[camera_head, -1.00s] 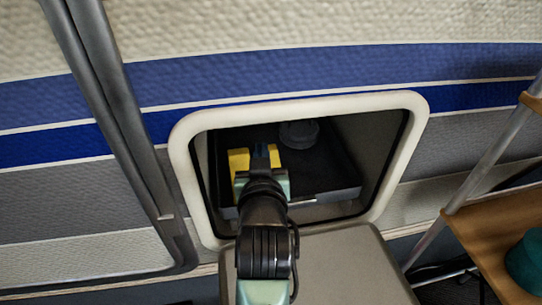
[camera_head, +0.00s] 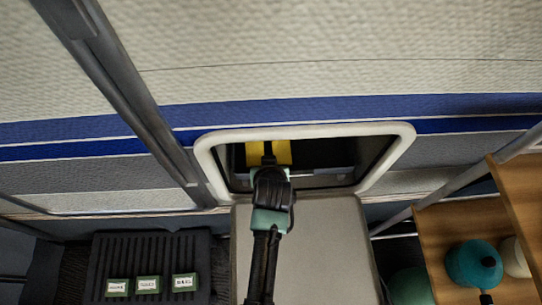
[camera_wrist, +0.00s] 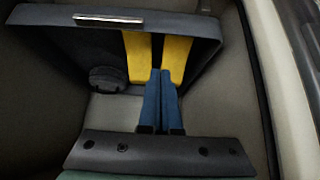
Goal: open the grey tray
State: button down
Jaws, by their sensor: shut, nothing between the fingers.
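The dark grey tray (camera_head: 325,181) sits inside the white-framed wall opening (camera_head: 407,142). In the wrist view its front wall (camera_wrist: 185,22) crosses the top, with a pale metal strip (camera_wrist: 108,19) on it. My gripper (camera_wrist: 161,75) is shut and empty, its two blue fingers together. In the head view my gripper (camera_head: 268,155) reaches into the opening near the tray's front wall. Two yellow pieces (camera_head: 254,154) (camera_head: 284,153) show by the fingertips, and also in the wrist view (camera_wrist: 139,58). I cannot tell whether the fingers touch the tray.
A dark round part (camera_wrist: 108,79) is inside. A grey flat panel (camera_head: 325,240) lies below the opening. A wooden shelf (camera_head: 440,225) with a teal pot (camera_head: 473,265) is at right. A ridged dark box (camera_head: 150,260) with small labelled packs is at lower left.

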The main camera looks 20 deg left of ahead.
jog(key=b+x, duration=0.3)
jog(key=x, duration=0.7)
jog(key=shift+s, duration=0.1)
jog(key=shift+s+d+r+p, duration=0.15)
jog(key=shift+s+d, duration=0.1)
jog(key=shift+s, duration=0.35)
jog(key=shift+s+d+r+p, duration=0.15)
jog(key=shift+s+d, duration=0.1)
jog(key=shift+s, duration=0.35)
jog(key=shift+s+d+f, duration=0.1)
jog(key=shift+s+d, duration=0.25)
jog(key=shift+s, duration=0.35)
